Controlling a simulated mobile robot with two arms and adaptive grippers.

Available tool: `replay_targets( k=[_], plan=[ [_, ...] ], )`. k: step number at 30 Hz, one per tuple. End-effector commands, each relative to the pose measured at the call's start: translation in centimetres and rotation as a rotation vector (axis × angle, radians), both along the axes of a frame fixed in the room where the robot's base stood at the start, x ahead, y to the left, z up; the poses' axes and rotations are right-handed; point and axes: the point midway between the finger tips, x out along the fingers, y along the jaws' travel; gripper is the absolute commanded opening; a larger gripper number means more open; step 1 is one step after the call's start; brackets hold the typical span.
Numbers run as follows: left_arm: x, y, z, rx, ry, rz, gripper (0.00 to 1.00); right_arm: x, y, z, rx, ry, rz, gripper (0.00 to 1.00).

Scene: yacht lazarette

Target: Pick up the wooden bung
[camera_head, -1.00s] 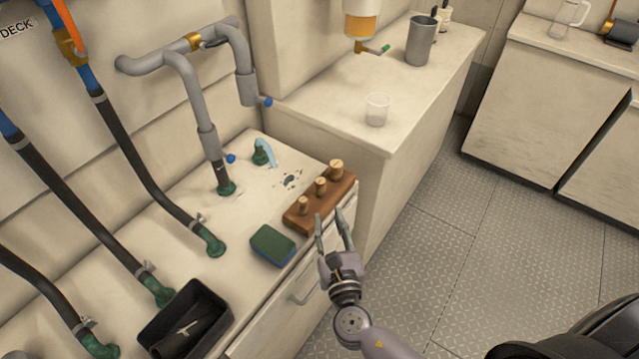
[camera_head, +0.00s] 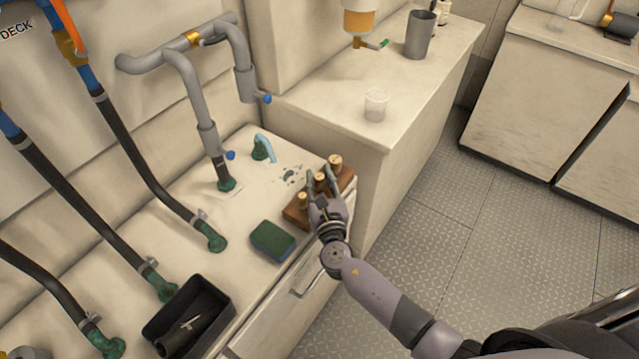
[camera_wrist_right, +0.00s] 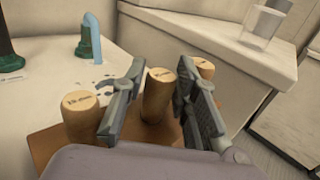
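Three wooden bungs stand upright in a brown wooden block (camera_head: 292,216) near the front edge of the counter. In the right wrist view, the middle bung (camera_wrist_right: 158,95) stands between the two fingers of my right gripper (camera_wrist_right: 160,105), with a gap visible on each side. The left bung (camera_wrist_right: 80,112) is outside the left finger. The right bung (camera_wrist_right: 203,68) is partly hidden behind the right finger. In the head view, my right gripper (camera_head: 322,188) is over the block and hides part of it. The far bung (camera_head: 335,162) shows clear of it. My left gripper is out of view.
A green and blue sponge (camera_head: 272,240) lies left of the block. A black bin (camera_head: 190,316) stands farther left. Hoses with green fittings rise behind. A clear cup (camera_head: 376,105) stands on the higher counter to the right.

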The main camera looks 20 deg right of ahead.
Motion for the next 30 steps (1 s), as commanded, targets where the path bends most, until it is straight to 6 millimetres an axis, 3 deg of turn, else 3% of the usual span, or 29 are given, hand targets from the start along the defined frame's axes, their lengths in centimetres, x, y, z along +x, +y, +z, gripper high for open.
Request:
replay_targets(
  k=[4, 14, 23, 30],
  plan=[
    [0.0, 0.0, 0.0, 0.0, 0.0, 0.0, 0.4, 0.0, 0.0, 0.0, 0.0, 0.0, 0.0, 0.27],
    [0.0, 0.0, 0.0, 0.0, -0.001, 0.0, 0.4, -0.1, 0.0, 0.0, 0.0, 0.001, 0.0, 0.06],
    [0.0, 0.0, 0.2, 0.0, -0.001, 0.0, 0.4, -0.1, 0.0, 0.3, 0.001, 0.001, 0.0, 0.05],
    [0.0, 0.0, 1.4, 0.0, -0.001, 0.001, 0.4, -0.1, 0.1, 3.1, 0.004, -0.001, 0.0, 0.05]
  ],
)
